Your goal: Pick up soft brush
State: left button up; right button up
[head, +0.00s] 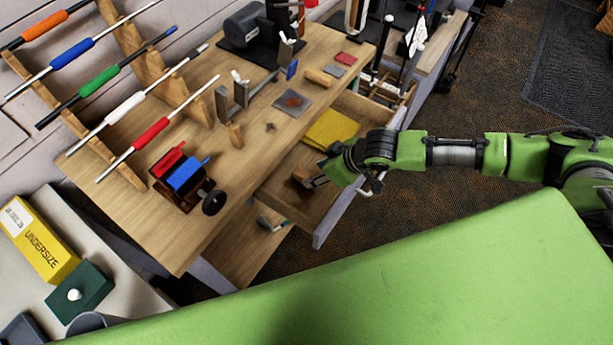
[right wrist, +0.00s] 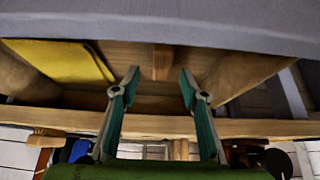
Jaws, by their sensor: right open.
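My right gripper (head: 322,174) reaches in from the right over the open drawer (head: 325,215). In the right wrist view its two fingers (right wrist: 158,88) are spread with nothing held between them. A small brown piece (head: 301,175) lies in the drawer beside the fingertips; it may be the soft brush, but its bristles cannot be made out. In the right wrist view a brown wooden piece (right wrist: 162,62) shows between and beyond the fingertips; I cannot tell whether it is the same thing. My left gripper is not in view.
A yellow cloth (head: 332,129) lies in the same drawer. The wooden bench (head: 175,235) above carries a rack of clubs with coloured grips and a red and blue item. The green surface (head: 400,285) fills the front.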

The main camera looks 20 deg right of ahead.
aim_at(308, 176)
jog(key=shift+p+x, duration=0.7)
jog(key=shift+x, duration=2.15)
jog(key=shift+a+r, duration=0.1)
jog(key=shift+a, duration=0.05)
grip_shut()
